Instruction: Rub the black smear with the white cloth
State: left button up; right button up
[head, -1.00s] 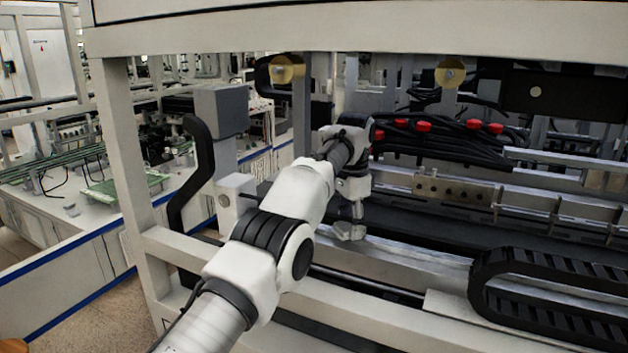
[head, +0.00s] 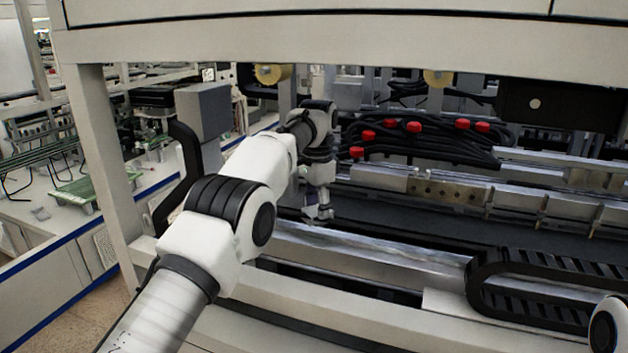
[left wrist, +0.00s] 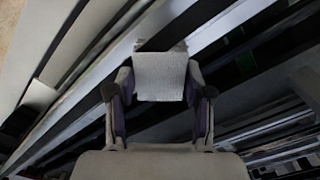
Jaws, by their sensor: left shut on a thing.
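My left gripper (head: 318,212) hangs low over the metal rail inside the gantry frame, its fingers pointing down. In the left wrist view, its two fingers (left wrist: 160,90) are shut on a pale grey-white block-like piece, which I take to be the white cloth (left wrist: 160,76). The cloth is small and hard to make out in the head view. Whether it touches the surface below I cannot tell. I cannot make out the black smear in either view; the arm, gripper and cloth cover part of the surface. My right gripper is not in view.
The pale metal rail (head: 380,254) runs rightward from below the gripper. A black cable chain (head: 490,292) lies at the right. Black hoses with red caps (head: 413,127) lie behind. A grey post (head: 95,160) stands left, and a beam (head: 330,38) crosses above.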

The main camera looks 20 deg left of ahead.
pick_arm(q)
jog(key=shift+d+r+p, duration=0.15)
jog(key=shift+r+p, duration=0.2)
jog(key=shift+r, duration=0.25)
jog(key=shift+d+r+p, duration=0.15)
jog(key=shift+r+p, duration=0.15)
jog(key=shift+r, duration=0.3)
jog(key=shift+a+r+p, duration=0.25)
jog(key=shift+r+p, duration=0.9)
jog(key=shift+r, duration=0.2)
jog(key=shift+d, duration=0.15)
